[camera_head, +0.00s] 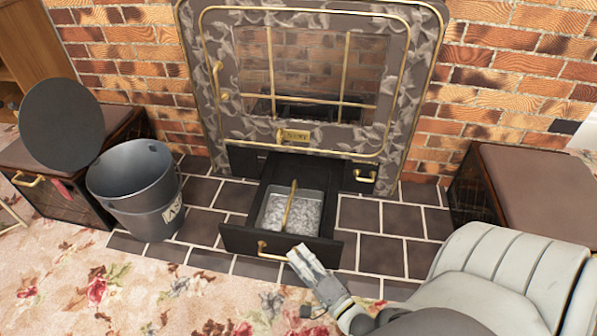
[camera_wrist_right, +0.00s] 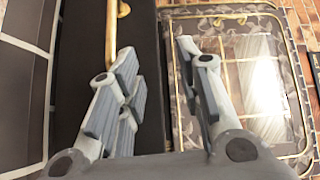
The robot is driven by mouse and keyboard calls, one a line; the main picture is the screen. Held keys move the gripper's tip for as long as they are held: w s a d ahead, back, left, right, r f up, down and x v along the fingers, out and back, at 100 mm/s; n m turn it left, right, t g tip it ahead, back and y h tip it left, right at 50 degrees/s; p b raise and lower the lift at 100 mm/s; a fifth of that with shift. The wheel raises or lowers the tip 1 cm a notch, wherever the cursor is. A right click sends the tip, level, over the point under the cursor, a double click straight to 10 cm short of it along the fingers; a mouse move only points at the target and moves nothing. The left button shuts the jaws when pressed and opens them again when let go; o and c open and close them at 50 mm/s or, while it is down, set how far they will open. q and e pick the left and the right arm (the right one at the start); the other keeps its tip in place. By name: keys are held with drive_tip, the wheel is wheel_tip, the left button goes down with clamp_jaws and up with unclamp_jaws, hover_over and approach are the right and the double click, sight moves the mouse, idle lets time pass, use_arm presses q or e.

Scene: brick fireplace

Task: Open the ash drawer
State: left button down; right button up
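The ash drawer (camera_head: 335,252) is black and stands pulled out below the fireplace door. Inside is a metal ash pan (camera_head: 318,201) heaped with grey ash, with a brass bar across it. The drawer's brass handle (camera_head: 266,251) is on its front, left of my right gripper (camera_head: 303,262). In the right wrist view my right gripper (camera_wrist_right: 157,55) is open, its fingers well apart. There the handle (camera_wrist_right: 112,22) shows by the left finger, partly hidden by it. I cannot tell whether they touch. My left gripper is not in view.
A grey bucket (camera_head: 137,191) stands left of the drawer, a round dark lid (camera_head: 62,124) behind it. Cushioned boxes flank the hearth, left (camera_head: 28,166) and right (camera_head: 545,190). Dark tiles (camera_head: 382,259) and flowered carpet (camera_head: 100,290) lie in front.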

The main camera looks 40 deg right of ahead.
drive_tip(key=shift+s+a+f, duration=0.1)
drive_tip(key=shift+s+f, duration=0.15)
drive_tip(key=shift+s, duration=0.4)
drive_tip(key=shift+s+a+f, duration=0.1)
drive_tip(key=shift+s+f, duration=0.15)
drive_tip(key=shift+s, duration=0.4)
